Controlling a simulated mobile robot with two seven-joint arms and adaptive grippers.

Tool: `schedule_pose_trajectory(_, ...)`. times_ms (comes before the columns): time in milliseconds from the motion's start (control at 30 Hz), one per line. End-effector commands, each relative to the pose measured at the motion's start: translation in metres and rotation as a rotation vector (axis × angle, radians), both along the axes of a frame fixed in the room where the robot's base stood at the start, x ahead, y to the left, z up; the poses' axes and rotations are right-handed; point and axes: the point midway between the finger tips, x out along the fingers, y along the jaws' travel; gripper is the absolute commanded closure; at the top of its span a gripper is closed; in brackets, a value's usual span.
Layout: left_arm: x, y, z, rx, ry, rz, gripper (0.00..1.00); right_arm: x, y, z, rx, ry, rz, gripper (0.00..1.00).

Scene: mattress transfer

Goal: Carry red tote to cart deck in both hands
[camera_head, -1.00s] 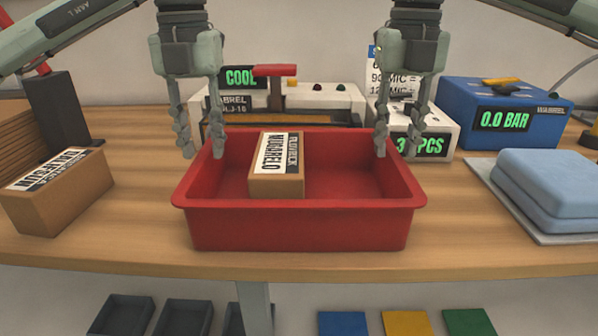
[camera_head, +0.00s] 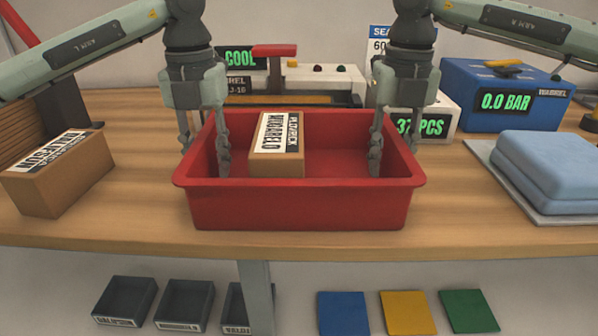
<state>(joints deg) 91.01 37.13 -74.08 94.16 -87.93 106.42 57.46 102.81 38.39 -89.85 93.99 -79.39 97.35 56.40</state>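The red tote (camera_head: 300,208) stands on the wooden bench near its front edge. A brown box with a white label (camera_head: 277,165) lies inside it, left of the middle. My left gripper (camera_head: 205,160) straddles the tote's left wall, one finger outside and one inside, with a gap between them. My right gripper (camera_head: 392,158) straddles the right wall in the same way, its inner finger in the tote and its outer finger beyond the rim. Both look open. Whether any finger touches a wall I cannot tell. The cart deck is not in view.
Another brown box (camera_head: 50,182) stands at the left of the bench (camera_head: 130,215). Folded blue pads (camera_head: 555,170) lie on the right. Behind the tote stand a sealer machine (camera_head: 320,85), a white counter (camera_head: 440,118) and a blue unit (camera_head: 505,95). Dark bins (camera_head: 185,302) sit below.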

Motion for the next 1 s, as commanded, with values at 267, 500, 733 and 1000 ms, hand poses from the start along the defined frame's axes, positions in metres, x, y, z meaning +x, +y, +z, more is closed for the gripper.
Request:
schedule_pose_trajectory(267, -0.0001, 0.0001, -0.0035, 0.0, 0.0, 0.0, 0.71, -0.0001, 0.0001, -0.0037, 0.001, 0.0, 0.0, 0.71)
schedule_pose_trajectory(500, -0.0001, 0.0001, -0.0034, 0.0, 0.0, 0.0, 0.92, -0.0001, 0.0, -0.0036, 0.001, 0.0, 0.0, 0.92)
schedule_pose_trajectory(733, -0.0001, 0.0001, -0.0032, 0.0, 0.0, 0.0, 1.0, -0.0001, -0.0001, -0.0034, 0.0, 0.0, 0.0, 1.0)
schedule_pose_trajectory(1000, -0.0001, 0.0003, -0.0031, 0.0, 0.0, 0.0, 1.0, -0.0001, -0.0003, -0.0033, 0.0, 0.0, 0.0, 1.0)
